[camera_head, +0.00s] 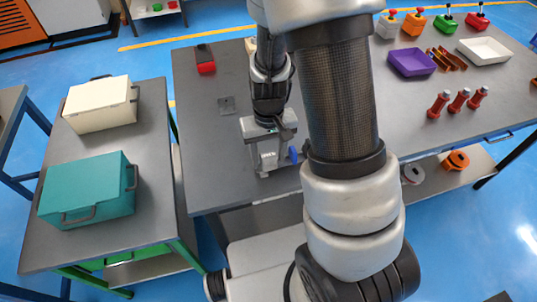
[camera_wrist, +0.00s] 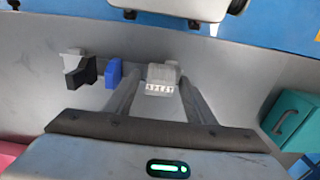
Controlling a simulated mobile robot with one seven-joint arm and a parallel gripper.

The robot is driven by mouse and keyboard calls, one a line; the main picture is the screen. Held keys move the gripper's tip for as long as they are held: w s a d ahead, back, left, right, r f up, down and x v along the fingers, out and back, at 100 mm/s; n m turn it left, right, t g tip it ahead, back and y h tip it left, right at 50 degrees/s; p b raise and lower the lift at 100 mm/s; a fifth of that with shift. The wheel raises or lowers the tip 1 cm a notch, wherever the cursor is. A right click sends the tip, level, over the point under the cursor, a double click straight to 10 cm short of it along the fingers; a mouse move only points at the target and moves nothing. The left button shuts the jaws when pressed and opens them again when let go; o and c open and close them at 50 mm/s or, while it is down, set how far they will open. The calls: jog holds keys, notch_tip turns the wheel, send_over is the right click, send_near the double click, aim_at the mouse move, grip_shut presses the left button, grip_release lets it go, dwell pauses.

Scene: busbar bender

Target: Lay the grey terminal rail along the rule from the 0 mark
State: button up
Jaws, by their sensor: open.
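My gripper (camera_head: 264,158) is over the near edge of the grey workbench (camera_head: 205,150), pointing down. In the wrist view my gripper (camera_wrist: 160,80) is open, its two fingers spread. A light grey block with a row of dark marks (camera_wrist: 160,82) shows between the fingertips; I cannot tell whether they touch it. A blue block (camera_wrist: 113,72), a black block (camera_wrist: 84,72) and a pale block (camera_wrist: 71,57) lie left of the fingers. The blue piece also shows beside my gripper in the head view (camera_head: 293,154). I cannot surely identify the grey terminal rail or the rule.
A teal case (camera_head: 88,190) and a cream case (camera_head: 102,104) stand on the left table. A red-ended tool (camera_head: 205,66) lies at the workbench's back.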

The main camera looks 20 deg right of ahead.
jog(key=shift+r, duration=0.15)
jog(key=s+r+t+p, duration=0.2)
jog(key=s+r, duration=0.1)
jog(key=r, duration=1.8)
jog(key=s+r+t, duration=0.3)
jog(key=s+r, duration=0.5)
jog(key=r, duration=0.1)
jog(key=shift+s+t, duration=0.3)
jog(key=shift+s, duration=0.1)
jog(key=shift+r, duration=0.1)
